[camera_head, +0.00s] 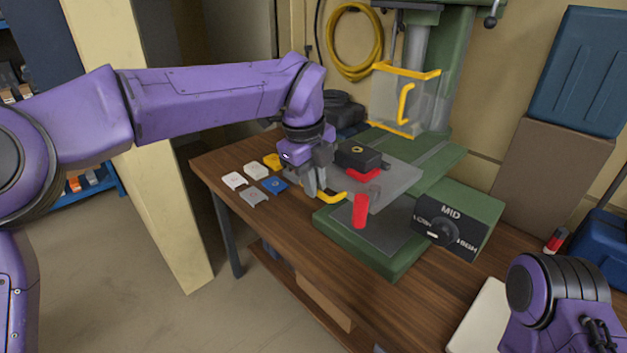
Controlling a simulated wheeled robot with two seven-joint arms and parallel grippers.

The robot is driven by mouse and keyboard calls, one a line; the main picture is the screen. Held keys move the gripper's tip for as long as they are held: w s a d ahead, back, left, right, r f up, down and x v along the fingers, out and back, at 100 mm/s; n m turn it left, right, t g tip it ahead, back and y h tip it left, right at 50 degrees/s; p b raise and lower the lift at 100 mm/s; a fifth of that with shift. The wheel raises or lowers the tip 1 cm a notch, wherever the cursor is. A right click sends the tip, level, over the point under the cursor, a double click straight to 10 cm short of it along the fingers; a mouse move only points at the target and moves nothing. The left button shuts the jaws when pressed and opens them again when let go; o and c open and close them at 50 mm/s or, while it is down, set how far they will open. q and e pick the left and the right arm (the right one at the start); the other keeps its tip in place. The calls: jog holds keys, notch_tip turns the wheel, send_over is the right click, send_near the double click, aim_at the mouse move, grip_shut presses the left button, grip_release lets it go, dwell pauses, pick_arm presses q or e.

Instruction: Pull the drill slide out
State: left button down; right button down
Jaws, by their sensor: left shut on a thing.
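The green drill press stands on the wooden workbench (290,235). Its grey slide plate (400,183) sits above the green base (395,265). A black block (358,154) with a red part under it rests on the slide. A yellow handle (340,196) sticks out at the slide's front left. My left gripper (322,190) reaches down from above and is shut on this handle; its fingers partly hide it. A red grip (359,212) stands just right of the handle. My right arm shows at the lower right, but its gripper is out of the picture.
A clear guard with a yellow frame (406,73) hangs above the slide. A green control box (460,220) with a dial marked MID stands to the right. Several small coloured pieces, including a blue one (274,185), lie left of the slide.

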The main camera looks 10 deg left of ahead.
pick_arm(q)
jog(key=c, duration=1.1)
grip_release()
jog(key=shift+c, duration=0.2)
notch_tip(320, 180, up, 10)
jog(key=s+a, duration=0.1)
jog(key=shift+s+r, duration=0.25)
jog(key=shift+s, duration=0.05)
